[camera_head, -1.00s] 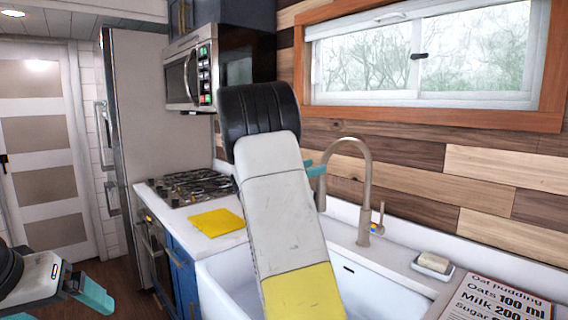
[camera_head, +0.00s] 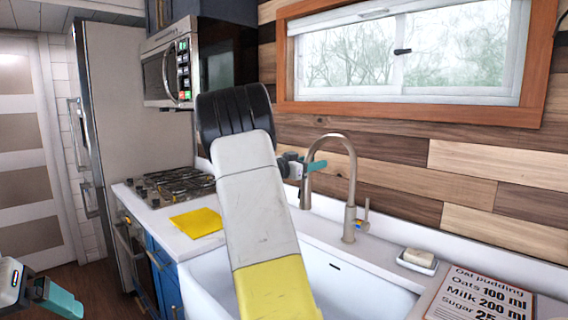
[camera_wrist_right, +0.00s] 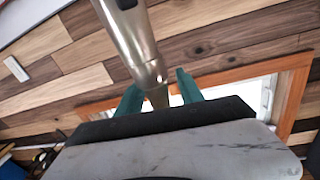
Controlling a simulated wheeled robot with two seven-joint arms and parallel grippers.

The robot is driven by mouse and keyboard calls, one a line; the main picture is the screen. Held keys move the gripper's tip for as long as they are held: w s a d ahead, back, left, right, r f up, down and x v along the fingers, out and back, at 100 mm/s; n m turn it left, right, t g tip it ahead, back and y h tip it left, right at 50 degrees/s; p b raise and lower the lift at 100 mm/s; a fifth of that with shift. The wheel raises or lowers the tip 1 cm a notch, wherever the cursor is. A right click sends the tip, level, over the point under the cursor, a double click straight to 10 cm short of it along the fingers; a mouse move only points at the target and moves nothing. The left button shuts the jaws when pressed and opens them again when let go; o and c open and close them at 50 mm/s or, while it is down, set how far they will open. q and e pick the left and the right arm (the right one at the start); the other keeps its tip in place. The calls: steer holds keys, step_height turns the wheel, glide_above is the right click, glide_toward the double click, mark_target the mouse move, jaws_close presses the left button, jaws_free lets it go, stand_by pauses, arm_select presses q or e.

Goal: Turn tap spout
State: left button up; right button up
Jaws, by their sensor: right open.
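The tap (camera_head: 350,195) is a brushed-metal gooseneck behind the white sink (camera_head: 335,290); its spout curves over to the left and hangs down. My right gripper (camera_head: 308,168) is open at the hanging end of the spout, with one teal finger showing beside it. In the right wrist view the spout (camera_wrist_right: 130,40) comes down between the two teal fingers (camera_wrist_right: 160,92), with its tip low between them. I cannot tell whether either finger touches it. My left gripper (camera_head: 55,300) is at the lower left, away from the tap; its jaw gap is not clear.
My right forearm covers part of the sink. A yellow cloth (camera_head: 197,222) lies on the counter by the hob (camera_head: 170,187). A soap dish (camera_head: 416,262) and a recipe board (camera_head: 482,297) are right of the tap. The wood wall (camera_head: 390,150) rises close behind.

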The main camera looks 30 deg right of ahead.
jaws_close()
stand_by(1.4)
